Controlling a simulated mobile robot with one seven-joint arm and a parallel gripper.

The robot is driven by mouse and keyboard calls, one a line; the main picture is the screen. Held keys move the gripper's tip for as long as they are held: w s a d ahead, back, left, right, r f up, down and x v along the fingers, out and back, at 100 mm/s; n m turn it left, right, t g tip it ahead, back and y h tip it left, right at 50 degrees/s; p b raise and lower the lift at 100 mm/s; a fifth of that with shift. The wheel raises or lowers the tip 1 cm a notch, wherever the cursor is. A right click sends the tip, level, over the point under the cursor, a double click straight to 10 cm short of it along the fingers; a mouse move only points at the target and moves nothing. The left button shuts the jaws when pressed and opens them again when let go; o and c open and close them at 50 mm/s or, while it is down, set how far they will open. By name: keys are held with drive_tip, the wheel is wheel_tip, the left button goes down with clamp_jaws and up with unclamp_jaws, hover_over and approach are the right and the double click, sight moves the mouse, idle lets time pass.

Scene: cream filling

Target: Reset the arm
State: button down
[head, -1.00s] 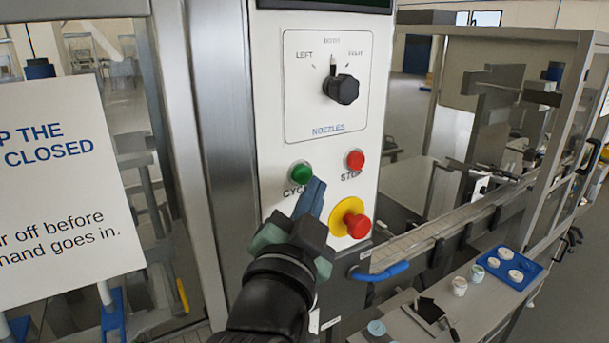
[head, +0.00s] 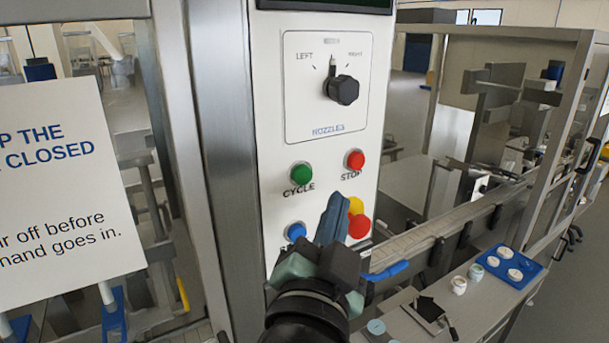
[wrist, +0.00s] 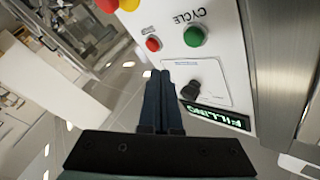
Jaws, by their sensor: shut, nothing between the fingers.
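My gripper (head: 336,208) is in front of the lower part of the white control panel (head: 270,120), with its blue fingers together and nothing between them. In the head view it covers part of the yellow-ringed red button (head: 359,226). The green CYCLE button (head: 301,173) and the red STOP button (head: 354,159) are in clear view above the fingers. A blue button (head: 295,231) shows to the left of the fingers, its label partly hidden. In the wrist view the shut fingers (wrist: 163,78) appear beside the panel, which shows upside down. I cannot tell whether they touch it.
The black nozzle knob (head: 342,89) is higher on the panel. A blue handle (head: 386,271) sticks out to the right, near the gripper. A blue tray (head: 540,266) with white cups is on the bench at the right. A sign (head: 58,190) hangs at the left.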

idle(0.4)
drive_tip(key=s+r+n+t+y+b, duration=0.1)
drive_tip(key=s+r+n+t, duration=0.3)
drive_tip(key=r, duration=0.5)
drive_tip(key=s+r+n+t+y+b, duration=0.2)
drive_tip(key=s+r+n+t+b, duration=0.2)
drive_tip(key=s+r, duration=0.4)
drive_tip(key=shift+s+r+n, duration=0.25)
drive_tip(key=shift+r+n, duration=0.35)
drive_tip(key=shift+a, duration=0.15)
idle(3.9)
